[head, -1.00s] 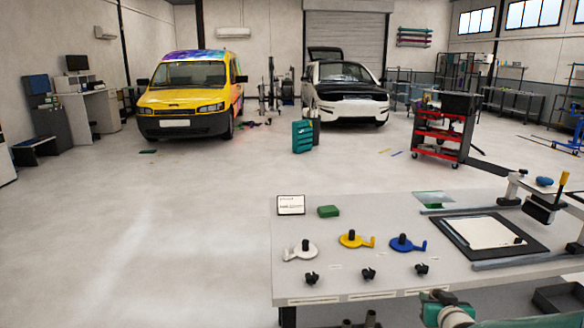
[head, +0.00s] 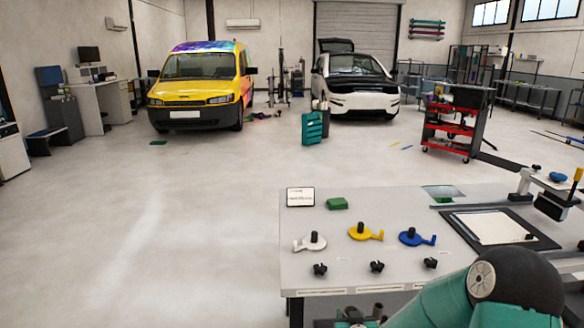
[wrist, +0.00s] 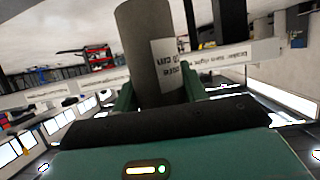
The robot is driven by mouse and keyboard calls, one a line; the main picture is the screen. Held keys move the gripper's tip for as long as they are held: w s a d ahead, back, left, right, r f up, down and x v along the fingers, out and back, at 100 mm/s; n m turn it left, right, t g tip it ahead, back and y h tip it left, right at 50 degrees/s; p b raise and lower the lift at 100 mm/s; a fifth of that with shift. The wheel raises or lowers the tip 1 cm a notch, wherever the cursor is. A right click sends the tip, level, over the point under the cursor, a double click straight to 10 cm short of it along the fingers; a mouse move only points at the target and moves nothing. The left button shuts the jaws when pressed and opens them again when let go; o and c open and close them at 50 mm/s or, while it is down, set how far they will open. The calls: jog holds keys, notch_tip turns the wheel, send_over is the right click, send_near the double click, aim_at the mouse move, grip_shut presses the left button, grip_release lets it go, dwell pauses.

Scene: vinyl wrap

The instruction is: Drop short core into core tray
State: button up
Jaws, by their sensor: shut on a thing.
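The short core is a grey cylinder (wrist: 150,45) with a white printed label in the wrist view. It stands between the two green fingers of my gripper (wrist: 158,92), which are shut on it. The wrist picture is turned upside down, with a bench edge and its labels behind the core. In the head view, my teal and black arm covers the lower right, and the grip itself is not clear at the bottom edge. I cannot make out the core tray in either current view.
A black-framed mat (head: 498,228) lies at right. Open floor is on the left.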

jog(key=shift+a+f, duration=0.2)
jog(key=shift+a, duration=0.2)
jog(key=shift+f, duration=0.1)
